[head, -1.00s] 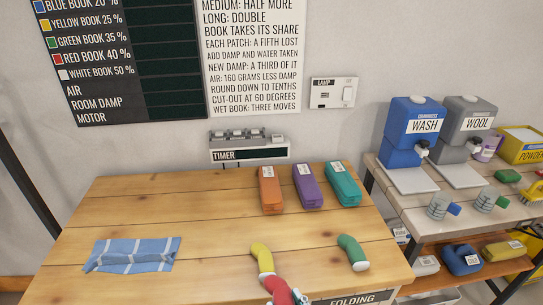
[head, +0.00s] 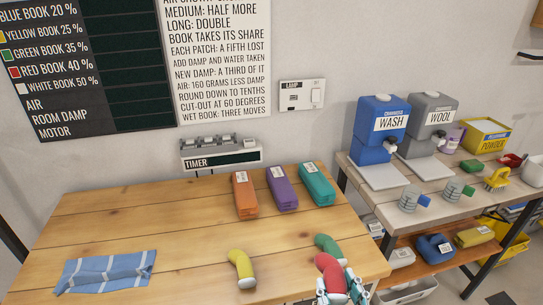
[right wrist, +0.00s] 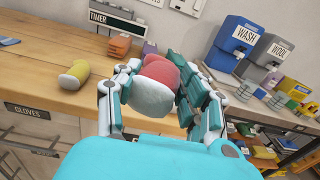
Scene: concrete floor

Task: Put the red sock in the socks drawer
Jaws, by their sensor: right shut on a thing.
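The red sock (head: 330,276) is in my right gripper (head: 345,284) at the table's front edge, just in front of the green sock in the head view. In the right wrist view the red sock (right wrist: 160,72), with its pale end facing the camera, sits between the fingers of my right gripper (right wrist: 157,85). The fingers are shut on it, one on each side. Whether it clears the tabletop is hard to tell. No drawer labelled for socks shows; a drawer front marked GLOVES (right wrist: 28,112) is at the left. My left gripper is out of view.
A yellow sock (head: 241,268) and a green sock (head: 328,245) lie on the wooden table (head: 190,230). A blue striped cloth (head: 105,270) lies at left. Orange, purple and teal blocks stand at the back. A side bench (head: 440,190) holds dispensers at right.

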